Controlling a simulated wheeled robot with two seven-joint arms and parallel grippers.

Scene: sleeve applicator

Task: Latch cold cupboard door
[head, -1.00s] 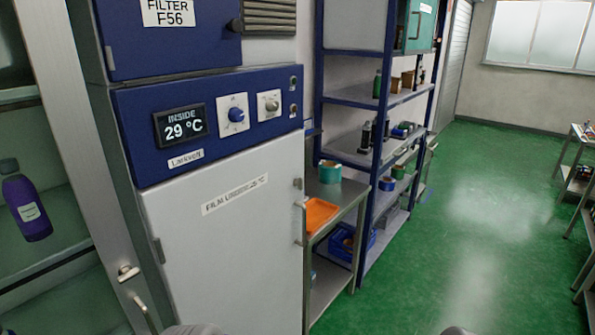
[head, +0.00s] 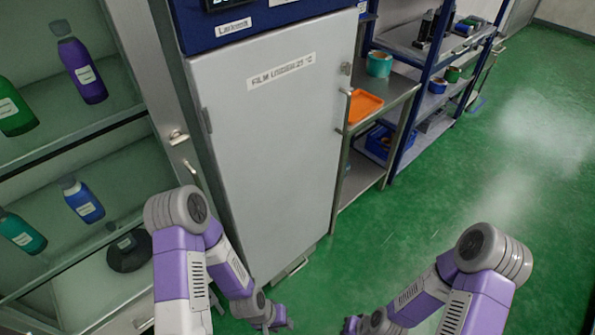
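The cold cupboard's white door (head: 270,150) carries a film temperature label and stands in the middle of the head view. It looks closed or nearly so; I cannot tell whether it is latched. The blue control panel (head: 205,32) above is partly cut off. My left gripper (head: 279,322) is low in front of the door, apart from latch and handle; its fingers are too small to read. My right gripper (head: 352,326) is at the bottom edge, partly cut off.
A glass-fronted cabinet with a metal frame (head: 150,70) and several bottles stands at left. Right of the cupboard are a steel side table (head: 400,88) with an orange tray (head: 364,106) and blue-posted shelving (head: 430,75). Green floor (head: 400,220) at right is free.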

